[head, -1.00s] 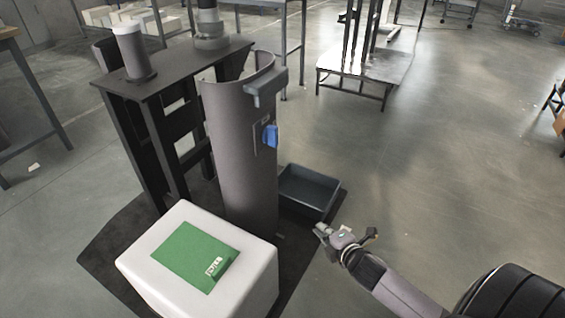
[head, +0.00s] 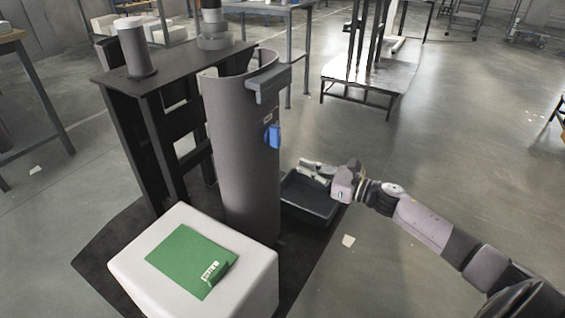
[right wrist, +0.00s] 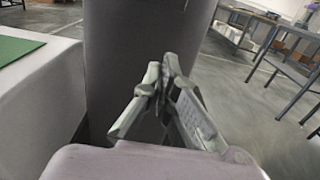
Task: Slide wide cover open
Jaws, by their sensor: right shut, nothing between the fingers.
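The wide cover (head: 243,170) is a tall, curved grey panel standing upright at the front of the dark lift column frame (head: 150,120). A grey bar handle (head: 268,83) sits at its upper right edge, with a blue part (head: 273,137) below it. My right gripper (head: 308,166) is shut and empty, right of the cover's lower half and above the dark tray. In the right wrist view the gripper (right wrist: 162,72) points at the cover (right wrist: 135,70), which fills the background; a gap seems to remain, but depth is hard to judge. My left gripper is out of view.
A white block (head: 130,270) with a green sheet (head: 190,262) stands in front left of the cover. A dark open tray (head: 312,208) lies on the floor at its right. A low metal table (head: 385,75) stands behind.

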